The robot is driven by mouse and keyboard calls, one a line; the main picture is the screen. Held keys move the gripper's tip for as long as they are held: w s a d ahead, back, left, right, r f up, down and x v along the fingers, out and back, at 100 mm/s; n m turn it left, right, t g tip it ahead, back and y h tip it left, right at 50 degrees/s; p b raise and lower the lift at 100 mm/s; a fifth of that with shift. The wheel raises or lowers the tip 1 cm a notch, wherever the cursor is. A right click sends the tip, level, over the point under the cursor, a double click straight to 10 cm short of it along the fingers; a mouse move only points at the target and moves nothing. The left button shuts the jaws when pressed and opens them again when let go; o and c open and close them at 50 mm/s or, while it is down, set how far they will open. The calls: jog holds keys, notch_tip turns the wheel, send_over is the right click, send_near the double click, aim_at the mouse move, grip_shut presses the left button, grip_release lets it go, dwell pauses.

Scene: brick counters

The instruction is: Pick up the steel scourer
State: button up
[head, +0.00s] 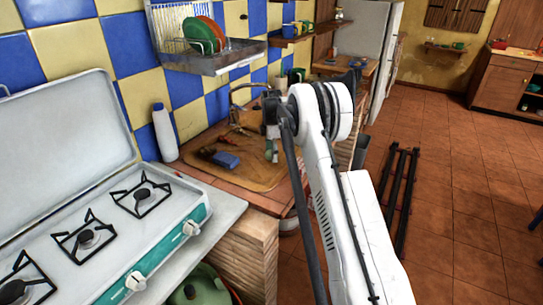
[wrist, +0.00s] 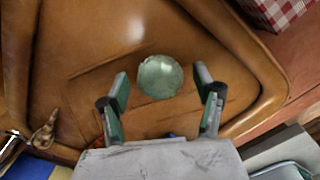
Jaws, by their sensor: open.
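A round, grey-green ball-like thing (wrist: 160,77), which looks like the steel scourer, lies in the brown sink basin (wrist: 75,40) in the wrist view. My gripper (wrist: 162,86) is open, with one finger to the left and one to the right of it. Both fingers look apart from it, and nothing is held. I cannot tell the height gap from this angle. In the head view my gripper (head: 271,150) hangs over the right part of the sink (head: 250,180), and I cannot make out the scourer there.
A blue sponge-like block (head: 224,160) lies at the sink's left. A tap (head: 240,95) rises behind. A white bottle (head: 164,132) and a gas stove (head: 130,215) stand to the left. A dish rack (head: 215,62) hangs above. A red checked cloth (wrist: 285,10) lies beside the basin.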

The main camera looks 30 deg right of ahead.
aim_at(270, 152)
jog(key=c, duration=1)
jog(key=shift+r, duration=0.1)
jog(key=shift+r, duration=0.25)
jog(key=r, duration=0.3)
jog(key=shift+s+a+r, duration=0.1)
jog(key=shift+a+r, duration=0.2)
jog(key=shift+r, duration=0.05)
jog(key=s+a+r, duration=0.1)
jog(key=a+r, duration=0.1)
jog(key=a, duration=0.1)
jog(key=s+a+r, duration=0.1)
jog(key=a+r, duration=0.1)
jog(key=a, duration=0.2)
jog(key=s+a+r+b, duration=0.1)
jog(key=a+r, duration=0.1)
jog(key=a, duration=0.1)
jog(key=shift+s+a+r, duration=0.15)
jog(key=shift+a+r, duration=0.1)
